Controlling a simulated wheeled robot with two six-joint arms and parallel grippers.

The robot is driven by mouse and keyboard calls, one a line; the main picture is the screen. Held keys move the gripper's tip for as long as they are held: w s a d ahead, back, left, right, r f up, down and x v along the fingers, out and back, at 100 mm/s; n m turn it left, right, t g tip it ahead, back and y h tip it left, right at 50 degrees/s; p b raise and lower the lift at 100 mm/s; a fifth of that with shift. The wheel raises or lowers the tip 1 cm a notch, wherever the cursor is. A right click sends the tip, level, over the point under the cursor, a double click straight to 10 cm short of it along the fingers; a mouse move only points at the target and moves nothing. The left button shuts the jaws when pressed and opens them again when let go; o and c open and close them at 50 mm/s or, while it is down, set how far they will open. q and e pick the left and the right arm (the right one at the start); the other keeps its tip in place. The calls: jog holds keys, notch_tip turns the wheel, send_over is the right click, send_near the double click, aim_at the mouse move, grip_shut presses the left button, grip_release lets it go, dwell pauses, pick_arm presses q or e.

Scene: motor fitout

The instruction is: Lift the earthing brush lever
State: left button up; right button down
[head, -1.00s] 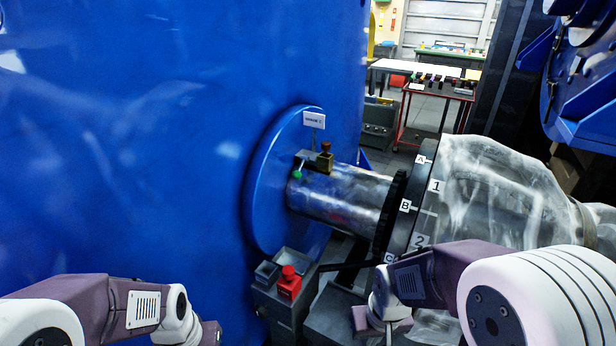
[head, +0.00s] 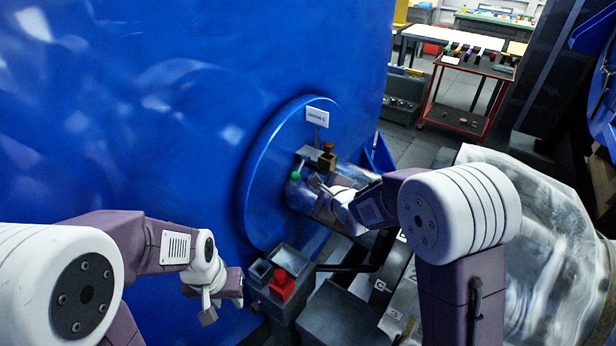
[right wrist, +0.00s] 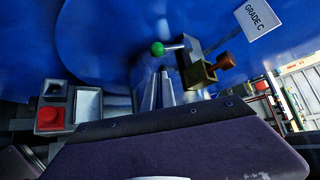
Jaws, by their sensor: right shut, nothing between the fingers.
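The earthing brush lever, a short rod with a green ball end (head: 295,175), sits on the shaft beside a brass block with a brown knob (head: 327,158). In the right wrist view the green ball (right wrist: 157,48) is clear, with its rod running right to a grey bracket. My right gripper (right wrist: 160,85) is shut and empty, its fingertips just below the ball and apparently apart from it. In the head view my right gripper (head: 318,184) lies over the shaft, which it partly hides. My left gripper (head: 208,308) hangs low at the left, away from the lever.
A blue housing fills the left, with a white label (head: 317,117) reading GRADE C in the right wrist view. A grey box with a red button (head: 281,284) stands below the shaft. A red-framed trolley (head: 470,90) is in the background.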

aim_at(299, 169)
jog(key=p+x, duration=0.1)
jog(key=x, duration=0.9)
jog(key=shift+f, duration=0.1)
